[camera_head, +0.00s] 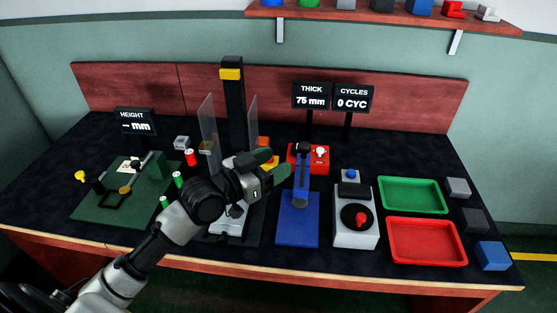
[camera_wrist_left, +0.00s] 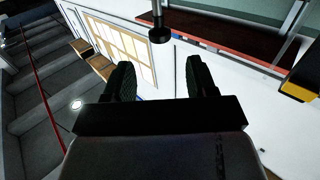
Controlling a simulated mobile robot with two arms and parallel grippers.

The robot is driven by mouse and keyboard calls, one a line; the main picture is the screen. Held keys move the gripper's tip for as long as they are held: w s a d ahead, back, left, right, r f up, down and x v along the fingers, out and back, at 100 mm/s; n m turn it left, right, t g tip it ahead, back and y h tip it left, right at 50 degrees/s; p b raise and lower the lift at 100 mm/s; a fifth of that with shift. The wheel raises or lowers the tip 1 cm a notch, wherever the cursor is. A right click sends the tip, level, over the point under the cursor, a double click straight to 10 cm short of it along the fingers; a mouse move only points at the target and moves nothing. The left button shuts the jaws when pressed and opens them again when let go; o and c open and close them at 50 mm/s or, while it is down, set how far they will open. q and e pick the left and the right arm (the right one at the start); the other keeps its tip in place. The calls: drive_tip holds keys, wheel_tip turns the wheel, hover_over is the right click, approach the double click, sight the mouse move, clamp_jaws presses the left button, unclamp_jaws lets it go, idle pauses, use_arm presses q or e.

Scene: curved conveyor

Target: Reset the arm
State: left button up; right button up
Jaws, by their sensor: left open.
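My left arm reaches in from the lower left in the head view. Its gripper (camera_head: 277,166) is over the middle of the bench, in front of the black column and beside the blue stand. In the left wrist view the two dark fingers (camera_wrist_left: 155,82) are apart with nothing between them. The left gripper is open and empty. My right gripper is in neither view.
The dark bench (camera_head: 400,160) bears a green tray (camera_head: 412,209), a red tray (camera_head: 465,256), a blue stand (camera_head: 297,235), a grey box with a dial (camera_head: 345,237), a red button box (camera_head: 325,168), a green fixture board (camera_head: 105,215) and clear upright panels (camera_head: 208,125). Several blocks stand at right.

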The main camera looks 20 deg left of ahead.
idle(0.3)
use_arm(q)
drive_tip(key=s+d+f+n+g+y, duration=0.1)
drive_tip(key=s+d+f+g+y, duration=0.15)
drive_tip(key=s+f, duration=0.4)
drive_tip(key=s+d+f+g+y, duration=0.1)
drive_tip(key=s+f+g+y, duration=0.1)
drive_tip(key=s+f+g, duration=0.4)
drive_tip(key=s+a+f+n+g+y, duration=0.2)
drive_tip(key=s+f, duration=0.1)
drive_tip(key=s, duration=0.4)
drive_tip(key=s+a+f+n+g+y, duration=0.1)
drive_tip(key=s+f+g+y, duration=0.1)
drive_tip(key=s+f, duration=0.35)
wheel_tip(320, 180, down, 26)
drive_tip(key=s+g, duration=0.1)
drive_tip(key=s, duration=0.2)
drive_tip(key=s+a+f+g, duration=0.1)
drive_tip(key=s+a+f, duration=0.1)
drive_tip(key=s+f, duration=1.2)
drive_tip(key=shift+s+a+f+m, duration=0.3)
drive_tip(key=shift+s+a, duration=0.1)
drive_tip(key=shift+s, duration=0.3)
